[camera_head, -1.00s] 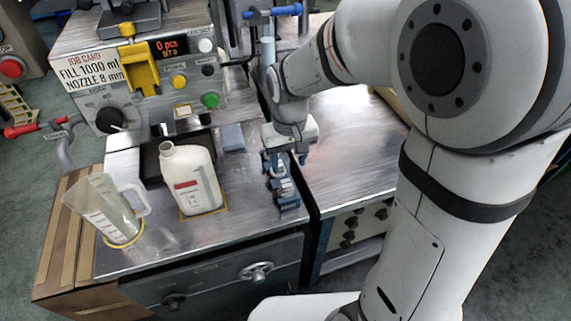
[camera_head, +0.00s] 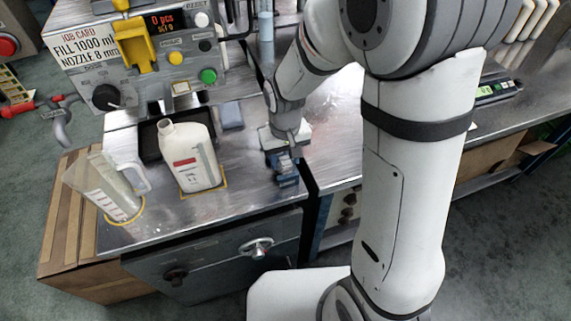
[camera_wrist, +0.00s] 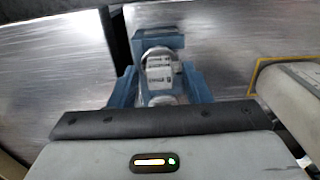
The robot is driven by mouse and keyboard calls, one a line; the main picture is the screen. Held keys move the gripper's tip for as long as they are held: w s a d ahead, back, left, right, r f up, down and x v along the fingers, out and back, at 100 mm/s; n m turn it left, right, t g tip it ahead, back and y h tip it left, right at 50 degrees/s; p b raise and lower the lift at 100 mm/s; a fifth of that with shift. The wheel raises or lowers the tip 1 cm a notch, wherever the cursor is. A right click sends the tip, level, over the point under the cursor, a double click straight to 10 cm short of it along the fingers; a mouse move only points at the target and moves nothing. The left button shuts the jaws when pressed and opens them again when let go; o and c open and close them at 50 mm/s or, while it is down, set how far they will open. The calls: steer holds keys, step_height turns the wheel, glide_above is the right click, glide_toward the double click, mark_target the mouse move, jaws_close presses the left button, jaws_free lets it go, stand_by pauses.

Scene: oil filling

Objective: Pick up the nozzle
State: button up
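A blue holder (camera_wrist: 160,37) with silver, white-labelled nozzle parts stands near the right edge of the steel bench top. It is partly hidden under my gripper in the head view. In the wrist view a silver nozzle (camera_wrist: 159,70) with white labels lies between the fingers, and its lower part is hidden by the gripper body. My gripper (camera_wrist: 160,88) points down over the holder, its blue fingers apart on either side of the nozzle. I cannot tell whether they touch it. The gripper also shows in the head view (camera_head: 281,160).
A white bottle (camera_head: 190,158) stands left of my gripper, with a clear measuring jug (camera_head: 104,188) farther left. The filling machine (camera_head: 175,62) with its yellow spout guard and buttons stands behind. A gap separates this bench from the bench on the right.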

mark_target(285, 159)
jaws_close()
steer(key=shift+r, duration=0.1)
step_height(285, 159, up, 10)
stand_by(0.6)
